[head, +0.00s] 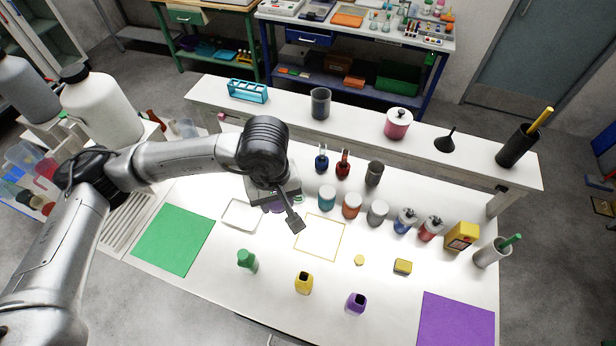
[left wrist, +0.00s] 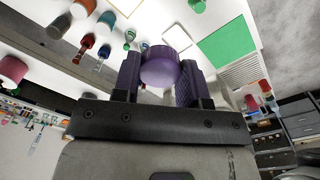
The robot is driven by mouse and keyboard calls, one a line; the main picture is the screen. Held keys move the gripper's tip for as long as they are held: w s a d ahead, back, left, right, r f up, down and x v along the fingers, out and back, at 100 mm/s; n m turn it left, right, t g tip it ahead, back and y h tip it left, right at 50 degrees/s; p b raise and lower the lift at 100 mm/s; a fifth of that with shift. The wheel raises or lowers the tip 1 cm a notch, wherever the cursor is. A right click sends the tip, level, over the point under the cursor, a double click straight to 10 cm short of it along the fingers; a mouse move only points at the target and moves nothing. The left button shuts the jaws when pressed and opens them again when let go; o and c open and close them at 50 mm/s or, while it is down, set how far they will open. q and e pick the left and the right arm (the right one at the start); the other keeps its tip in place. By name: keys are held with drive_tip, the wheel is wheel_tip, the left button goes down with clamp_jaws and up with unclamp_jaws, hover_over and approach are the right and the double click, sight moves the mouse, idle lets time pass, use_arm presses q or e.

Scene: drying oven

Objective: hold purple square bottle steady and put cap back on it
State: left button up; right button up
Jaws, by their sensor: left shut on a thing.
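The purple square bottle (head: 356,303) stands upright near the front edge of the white bench, its dark neck opening uncovered. My left gripper (head: 279,207) is up and to the left of it, raised over the bench near the white tray. In the left wrist view its two fingers (left wrist: 160,80) are shut on a round purple cap (left wrist: 160,66). In the head view the cap is mostly hidden by the gripper, with only a sliver of purple showing. My right gripper is not in view.
A yellow bottle (head: 303,283), green bottle (head: 246,261), small yellow disc (head: 359,260) and yellow block (head: 402,266) stand or lie around the purple bottle. A purple mat (head: 456,322) is at right, a green mat (head: 172,240) at left. Several jars line the back.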

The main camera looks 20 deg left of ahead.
use_arm(q)
drive_tip(key=s+r+m+p, duration=0.4)
drive_tip(key=r+m+p, duration=0.3)
drive_tip(key=r, duration=0.3)
drive_tip(key=shift+r+m, duration=0.3)
drive_tip(key=shift+m, duration=0.3)
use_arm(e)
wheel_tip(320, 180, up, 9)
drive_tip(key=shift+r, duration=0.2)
